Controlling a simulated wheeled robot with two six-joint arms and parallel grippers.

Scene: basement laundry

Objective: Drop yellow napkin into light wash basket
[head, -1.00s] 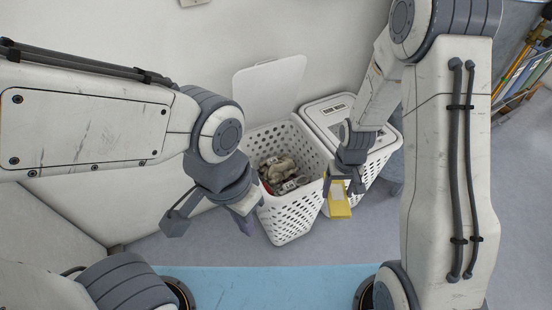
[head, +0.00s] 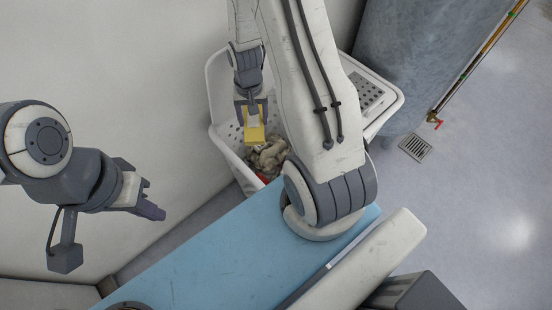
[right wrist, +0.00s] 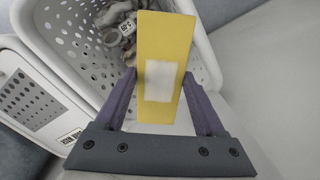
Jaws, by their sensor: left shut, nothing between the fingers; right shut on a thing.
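The yellow napkin (head: 254,133), a flat folded piece with a white patch, hangs in my right gripper (head: 252,108). The right wrist view shows the napkin (right wrist: 165,45) between the two fingers. My right gripper is shut on it over the open white basket (head: 232,162). Greyish-beige laundry with a bit of red lies inside this basket. The napkin appears above the laundry, with no clear contact. I cannot read any label that tells which basket is for light wash. My left gripper (head: 150,203) is shut and empty, left of the basket by the wall.
A second white basket (head: 388,103) with a closed, vented lid stands right of the open one, partly behind my right arm. It also shows in the right wrist view (right wrist: 30,100). A floor drain (head: 415,148) lies at the right. The floor there is clear.

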